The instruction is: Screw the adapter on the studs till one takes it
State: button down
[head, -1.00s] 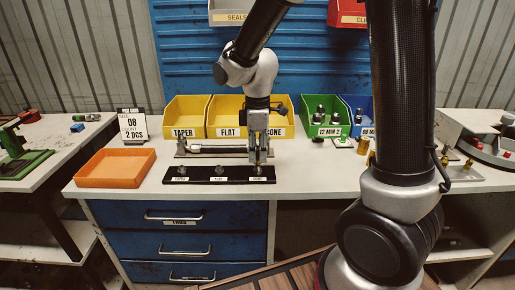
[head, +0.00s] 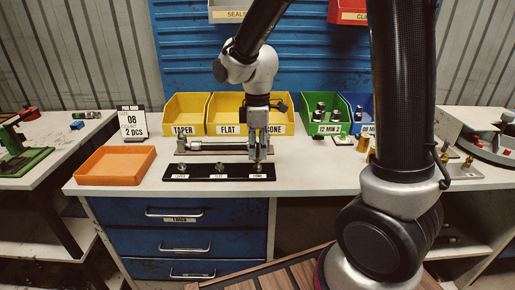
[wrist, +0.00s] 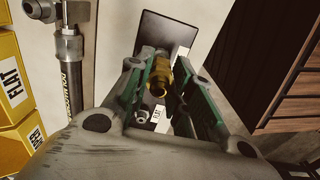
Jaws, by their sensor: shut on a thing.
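My gripper (head: 258,157) points down over the right end of the black stud strip (head: 200,173). It is shut on the brass adapter (wrist: 158,84), which shows between its green-padded fingers in the wrist view. The adapter is over the right stud, which the gripper and adapter mostly hide; I cannot tell whether its thread has caught. The left stud (head: 182,167) and middle stud (head: 219,167) stand bare on the strip. The middle stud (wrist: 140,117) also shows beside my fingers in the wrist view.
A hose assembly (head: 208,147) lies just behind the strip, close to my gripper. Yellow bins (head: 227,131), a green bin (head: 327,130) and a blue bin line the back. An orange tray (head: 115,180) is at the left.

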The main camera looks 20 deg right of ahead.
jog(key=shift+f, duration=0.7)
jog(key=m, duration=2.2)
jog(key=shift+f+m, duration=0.1)
jog(key=shift+m, duration=0.2)
jog(key=m, duration=0.7)
jog(key=shift+m, duration=0.3)
jog(key=c, duration=1.4)
grip_release()
jog(key=shift+c, duration=0.2)
